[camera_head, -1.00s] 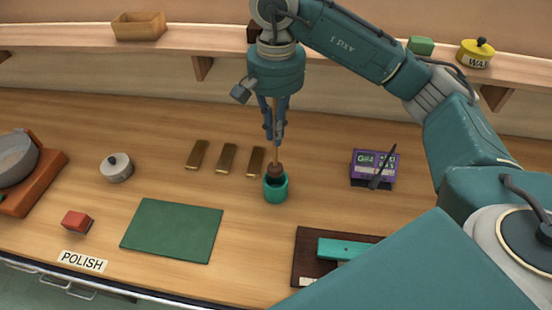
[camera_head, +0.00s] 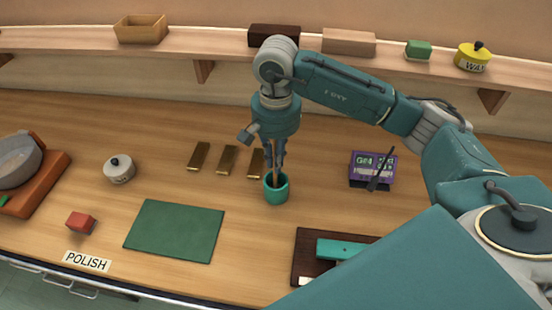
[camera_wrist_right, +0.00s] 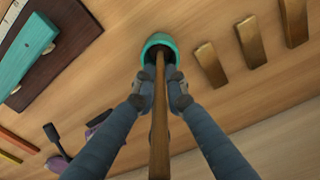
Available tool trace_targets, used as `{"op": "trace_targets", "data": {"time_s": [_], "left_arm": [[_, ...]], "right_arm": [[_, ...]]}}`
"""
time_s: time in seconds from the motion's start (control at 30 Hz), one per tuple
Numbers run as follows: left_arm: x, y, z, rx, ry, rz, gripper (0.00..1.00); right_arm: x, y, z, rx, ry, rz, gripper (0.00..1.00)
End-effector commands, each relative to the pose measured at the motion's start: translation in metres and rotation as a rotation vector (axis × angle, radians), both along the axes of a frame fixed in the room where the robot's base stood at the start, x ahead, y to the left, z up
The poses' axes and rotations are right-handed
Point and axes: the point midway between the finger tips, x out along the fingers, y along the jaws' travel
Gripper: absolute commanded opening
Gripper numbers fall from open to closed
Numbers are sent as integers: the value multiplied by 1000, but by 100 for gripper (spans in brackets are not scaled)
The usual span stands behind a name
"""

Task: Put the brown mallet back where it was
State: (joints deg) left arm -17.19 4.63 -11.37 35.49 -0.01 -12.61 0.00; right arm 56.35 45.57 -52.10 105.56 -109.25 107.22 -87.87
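The brown mallet stands head down in the teal cup (camera_head: 276,190). Its wooden handle (camera_wrist_right: 159,125) rises between the fingers of my right gripper (camera_head: 276,174), and its head is hidden inside the cup. In the right wrist view the fingertips (camera_wrist_right: 161,88) stand on either side of the handle with small gaps, so the gripper looks open around it, just above the rim of the cup (camera_wrist_right: 158,40). My left gripper is not in view.
Brass bars (camera_head: 227,159) lie just left of the cup. A purple box (camera_head: 365,171) with a dark stick across it is to the right. A green mat (camera_head: 175,230) and a dark board (camera_head: 304,255) lie nearer. A shelf (camera_head: 220,43) runs behind.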

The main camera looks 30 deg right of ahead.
Motion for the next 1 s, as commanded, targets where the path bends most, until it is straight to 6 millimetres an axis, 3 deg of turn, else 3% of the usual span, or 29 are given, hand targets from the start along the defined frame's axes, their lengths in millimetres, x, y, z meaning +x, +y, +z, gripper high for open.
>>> {"op": "trace_targets", "data": {"time_s": [0.47, 0.7, 1.0], "left_arm": [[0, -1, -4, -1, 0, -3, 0], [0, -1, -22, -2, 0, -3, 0], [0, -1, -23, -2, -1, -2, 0]], "right_arm": [[1, 0, 7, 0, -3, 0, 27], [2, 0, 54, 0, -8, 0, 27], [2, -1, 108, -1, -4, -1, 27]]}}
